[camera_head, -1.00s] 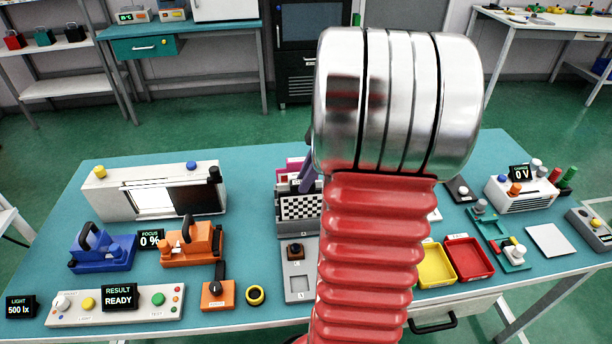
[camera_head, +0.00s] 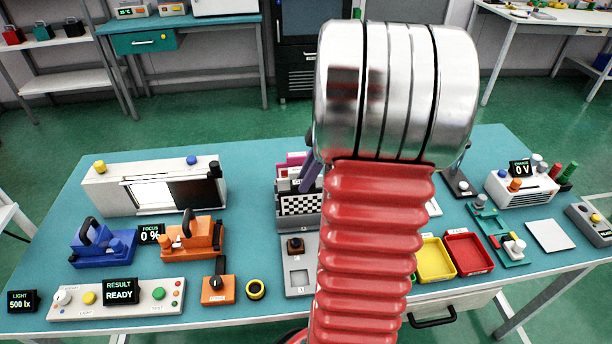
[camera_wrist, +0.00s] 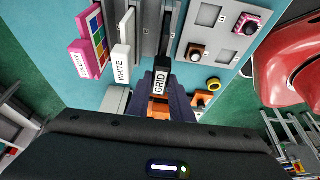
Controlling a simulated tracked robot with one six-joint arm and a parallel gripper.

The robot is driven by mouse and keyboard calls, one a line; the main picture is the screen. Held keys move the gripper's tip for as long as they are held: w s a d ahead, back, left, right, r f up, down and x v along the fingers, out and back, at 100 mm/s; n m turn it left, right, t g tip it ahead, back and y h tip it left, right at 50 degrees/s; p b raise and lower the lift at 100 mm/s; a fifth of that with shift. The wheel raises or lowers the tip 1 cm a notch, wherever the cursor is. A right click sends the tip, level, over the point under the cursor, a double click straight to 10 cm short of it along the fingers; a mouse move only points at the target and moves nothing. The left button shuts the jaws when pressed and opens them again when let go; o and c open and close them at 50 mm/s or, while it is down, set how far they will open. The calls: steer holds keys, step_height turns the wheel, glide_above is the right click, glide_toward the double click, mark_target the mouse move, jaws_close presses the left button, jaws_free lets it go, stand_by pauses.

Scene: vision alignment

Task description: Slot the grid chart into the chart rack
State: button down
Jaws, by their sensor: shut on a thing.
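The grid chart (camera_head: 301,205), a black-and-white checkered plate, stands upright at the grey chart rack (camera_head: 312,221). Its checkered face shows above the rack's front, and its lower edge is hidden, so I cannot tell how deep it sits. In the wrist view its GRID label (camera_wrist: 159,82) shows between the purple fingers of my gripper (camera_wrist: 160,93), which are shut on the chart's upper end. In the head view a purple finger (camera_head: 311,173) leans above the rack. The white chart (camera_wrist: 123,62) and the colour chart (camera_wrist: 90,48) stand beside it.
A grey plate with a square recess (camera_head: 299,282) lies in front of the rack. An orange switch box (camera_head: 219,289) and a yellow ring (camera_head: 255,289) are left of it. Yellow (camera_head: 434,262) and red (camera_head: 469,254) trays are at right. My arm hides the middle.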

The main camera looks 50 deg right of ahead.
steer(key=shift+f, duration=0.7)
steer(key=c, duration=1.5)
jaws_free()
steer(key=v, duration=1.3)
steer(key=shift+r, duration=0.35)
